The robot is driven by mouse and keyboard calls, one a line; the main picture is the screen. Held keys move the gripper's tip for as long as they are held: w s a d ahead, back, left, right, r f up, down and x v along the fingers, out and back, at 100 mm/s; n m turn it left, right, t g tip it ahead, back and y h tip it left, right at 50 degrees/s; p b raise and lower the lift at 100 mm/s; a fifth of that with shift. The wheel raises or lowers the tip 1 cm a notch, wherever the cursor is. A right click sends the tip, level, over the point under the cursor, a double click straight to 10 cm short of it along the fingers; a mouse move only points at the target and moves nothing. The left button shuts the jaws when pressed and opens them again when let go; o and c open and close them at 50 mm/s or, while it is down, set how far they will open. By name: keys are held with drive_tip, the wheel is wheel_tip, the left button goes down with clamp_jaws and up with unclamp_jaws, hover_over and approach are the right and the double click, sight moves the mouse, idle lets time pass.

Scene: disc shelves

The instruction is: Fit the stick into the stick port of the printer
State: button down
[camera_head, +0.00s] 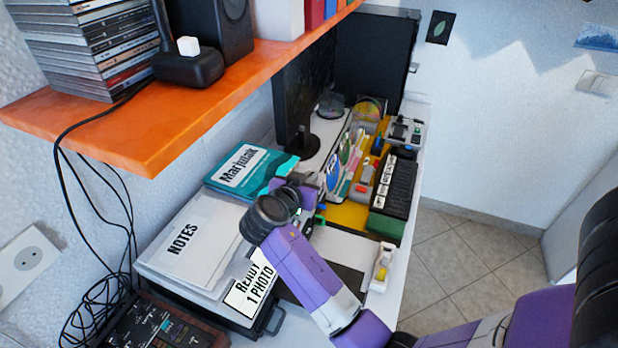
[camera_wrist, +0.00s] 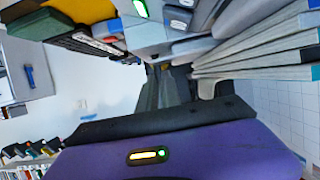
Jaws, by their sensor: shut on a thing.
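My gripper (camera_head: 310,190) is in the middle of the head view, at the end of my purple arm, above the desk beside the teal book. In the wrist view its dark fingers (camera_wrist: 168,88) are close together. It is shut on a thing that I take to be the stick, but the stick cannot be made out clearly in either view. A pale boxy unit with a dark front, apparently the printer (camera_head: 165,272), stands at the front left of the desk. A label reading "READY 1 PHOTO" (camera_head: 251,284) shows at its near right corner. I cannot make out the stick port.
A paper marked "NOTES" (camera_head: 190,238) lies on the unit, and a teal book (camera_head: 250,170) is behind. An orange shelf (camera_head: 150,125) overhangs the left side. A monitor (camera_head: 303,95) and a yellow tray (camera_head: 346,216) with small items stand farther back.

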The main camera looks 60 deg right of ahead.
drive_tip(key=shift+f, duration=0.2)
drive_tip(key=c, duration=1.5)
unclamp_jaws()
drive_tip(key=shift+c, duration=0.2)
drive_tip(key=shift+r, duration=0.2)
drive_tip(key=shift+a, duration=0.15)
drive_tip(key=b+v, duration=0.2)
drive_tip(key=v, duration=0.9)
drive_tip(key=shift+a, duration=0.35)
drive_tip(key=shift+r, duration=0.1)
